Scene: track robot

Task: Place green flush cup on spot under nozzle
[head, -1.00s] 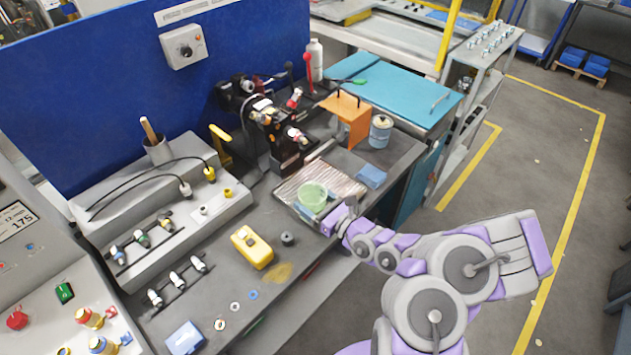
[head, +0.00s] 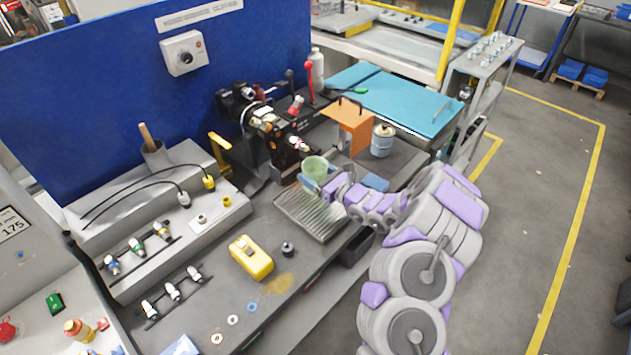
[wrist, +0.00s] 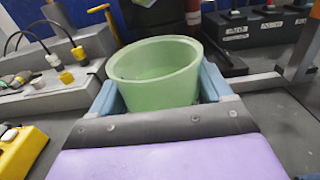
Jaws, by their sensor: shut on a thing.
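The green flush cup (head: 316,169) is upright between the fingers of my gripper (head: 322,182). In the wrist view the cup (wrist: 156,75) fills the space between the two blue fingers of my gripper (wrist: 160,98), which is shut on it. In the head view the cup is above the far end of a ribbed metal tray (head: 308,216), close to the black machine block (head: 284,145) with fittings. I cannot tell the nozzle or the spot under it for certain. The cup's base is partly hidden by the fingers.
An orange bracket (head: 349,122) and a grey can (head: 382,141) stand behind my wrist to the right. A blue block (head: 375,182) is beside the tray. A yellow device (head: 251,257) and a small black knob (head: 288,249) sit at the front left.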

